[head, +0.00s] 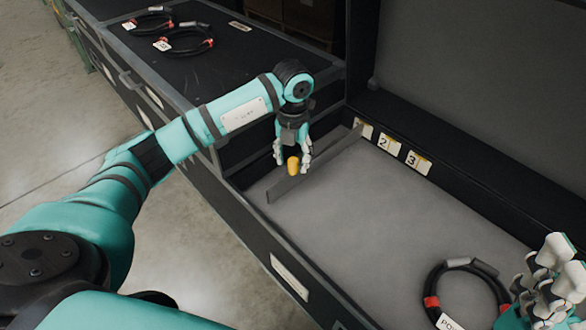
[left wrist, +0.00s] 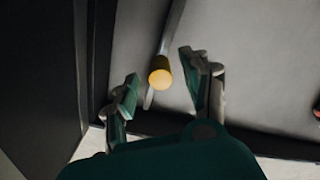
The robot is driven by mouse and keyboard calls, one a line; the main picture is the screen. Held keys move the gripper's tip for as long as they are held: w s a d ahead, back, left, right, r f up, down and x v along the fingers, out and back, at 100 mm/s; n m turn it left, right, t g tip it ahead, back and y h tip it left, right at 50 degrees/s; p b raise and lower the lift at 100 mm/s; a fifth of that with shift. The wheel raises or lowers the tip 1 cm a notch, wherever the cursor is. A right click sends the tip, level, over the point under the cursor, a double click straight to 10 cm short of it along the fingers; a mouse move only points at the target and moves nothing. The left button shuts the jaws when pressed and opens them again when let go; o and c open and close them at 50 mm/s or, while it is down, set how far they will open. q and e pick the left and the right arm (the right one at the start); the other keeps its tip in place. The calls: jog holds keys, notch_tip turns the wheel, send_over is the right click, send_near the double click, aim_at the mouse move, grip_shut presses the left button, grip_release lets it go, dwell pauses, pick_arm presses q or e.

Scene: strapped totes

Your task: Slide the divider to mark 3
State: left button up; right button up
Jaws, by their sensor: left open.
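The divider (head: 315,168) is a thin grey bar across the open case's grey floor. Its far end is at the first yellow-and-white label (head: 364,128), partly hidden by the bar. A yellow knob (head: 293,167) stands on the divider. The labels for mark 2 (head: 389,144) and mark 3 (head: 418,162) are on the back wall, to the right of the divider. My left gripper (head: 292,158) is open, its fingers either side of the knob. In the left wrist view the knob (left wrist: 160,71) lies between the fingers, with gaps. My right gripper (head: 548,278) is at lower right, its opening unclear.
A black cable coil (head: 433,281) with red ties and a tag lies in the case at lower right. The floor right of the divider is clear up to the coil. More coils (head: 185,41) lie on the closed case lid at upper left.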

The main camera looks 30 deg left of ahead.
pick_arm(q)
jog(key=shift+f, duration=1.25)
grip_shut()
